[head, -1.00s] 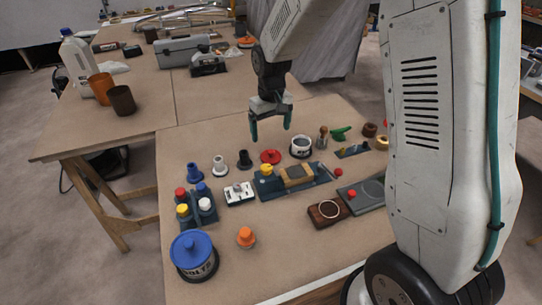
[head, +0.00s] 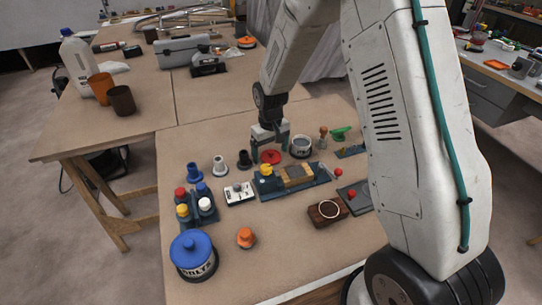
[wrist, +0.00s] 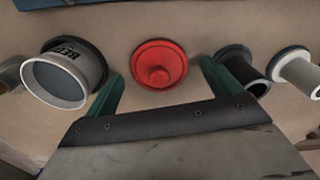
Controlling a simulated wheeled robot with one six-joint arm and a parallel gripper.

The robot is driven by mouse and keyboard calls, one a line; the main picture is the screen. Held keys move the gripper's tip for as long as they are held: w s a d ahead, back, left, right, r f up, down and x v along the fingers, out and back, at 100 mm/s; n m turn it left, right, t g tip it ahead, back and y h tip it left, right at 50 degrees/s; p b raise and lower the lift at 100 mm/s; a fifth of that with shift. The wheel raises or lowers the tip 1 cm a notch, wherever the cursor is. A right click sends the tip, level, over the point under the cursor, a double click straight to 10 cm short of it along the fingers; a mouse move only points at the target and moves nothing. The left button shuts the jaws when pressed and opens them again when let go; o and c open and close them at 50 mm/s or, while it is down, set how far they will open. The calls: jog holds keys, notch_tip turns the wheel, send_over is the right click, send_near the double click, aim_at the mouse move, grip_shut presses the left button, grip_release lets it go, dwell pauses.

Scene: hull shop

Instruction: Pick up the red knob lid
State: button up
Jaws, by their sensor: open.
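The red knob lid (head: 270,157) lies on the workbench, between a black flanged piece and a white open pot. In the wrist view the red knob lid (wrist: 159,64) is a round red disc with a raised knob, fully visible. My gripper (head: 270,152) is low over the lid in the head view. In the wrist view my gripper (wrist: 160,78) is open, with one green finger on each side of the lid and nothing held. The fingers look apart from the lid; the exact height gap is hard to tell.
The white pot with dark rim (wrist: 64,74) is close beside one finger, and the black flanged piece (wrist: 240,70) is close beside the other. A blue vise-like block (head: 292,180) stands in front of the lid. Bare bench shows behind the lid.

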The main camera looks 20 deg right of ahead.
jog(key=c, duration=1.1)
jog(key=shift+o, duration=0.2)
jog(key=shift+r, duration=0.1)
